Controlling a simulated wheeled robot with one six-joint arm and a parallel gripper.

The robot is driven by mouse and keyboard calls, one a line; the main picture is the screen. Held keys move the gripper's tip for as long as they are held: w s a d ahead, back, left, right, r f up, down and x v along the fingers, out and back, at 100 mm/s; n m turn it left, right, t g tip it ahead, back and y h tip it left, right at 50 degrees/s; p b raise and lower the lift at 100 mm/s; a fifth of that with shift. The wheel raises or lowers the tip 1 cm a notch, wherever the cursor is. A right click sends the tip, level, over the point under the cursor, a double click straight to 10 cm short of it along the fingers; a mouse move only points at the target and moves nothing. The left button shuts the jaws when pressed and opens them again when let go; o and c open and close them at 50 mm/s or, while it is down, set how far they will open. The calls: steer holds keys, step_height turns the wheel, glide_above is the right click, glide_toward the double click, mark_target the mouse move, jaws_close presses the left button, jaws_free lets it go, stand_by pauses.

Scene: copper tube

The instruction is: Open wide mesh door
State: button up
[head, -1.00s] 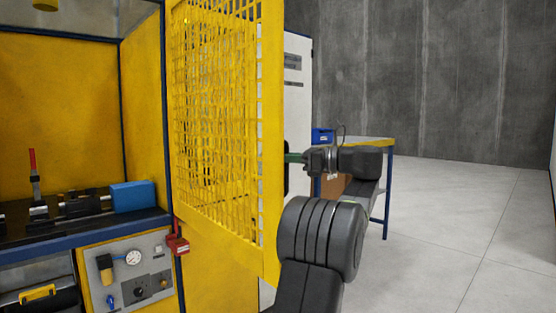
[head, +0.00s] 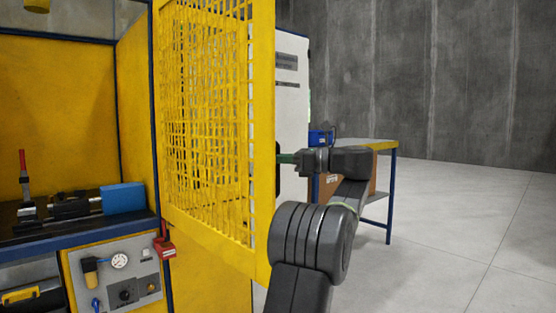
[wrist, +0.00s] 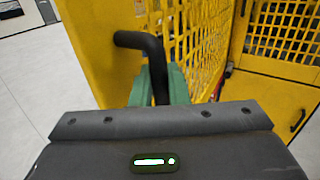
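The yellow mesh door (head: 262,150) stands swung out from the yellow cabinet, with its mesh facing left and its free edge towards my arm. In the wrist view the door (wrist: 95,50) fills the middle, and its black bent handle (wrist: 138,40) sticks out from the frame. My gripper (head: 284,158) is at the outer side of the door's free edge in the head view. In the wrist view the green fingers of my gripper (wrist: 160,88) lie on both sides of the handle's upright bar and appear closed on it. The fingertips are partly hidden by the handle.
The cabinet's workbench (head: 80,232) holds a blue block (head: 123,198) and dark fixtures. A red latch piece (head: 165,248) sits near the hinge side. A white cabinet (head: 291,100) and a blue-legged table (head: 389,215) stand behind my arm. The floor at right is clear.

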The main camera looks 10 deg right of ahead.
steer(key=o, duration=0.4)
steer(key=shift+a, duration=0.15)
steer(key=shift+c, duration=0.2)
steer(key=v, duration=1.4)
steer(key=shift+p, duration=0.4)
steer(key=shift+w+a, duration=0.1)
steer(key=shift+a, duration=0.05)
steer(key=x, duration=1.3)
steer(key=shift+w+a+b, duration=0.1)
steer(key=shift+a+b, duration=0.2)
steer(key=shift+b, duration=0.1)
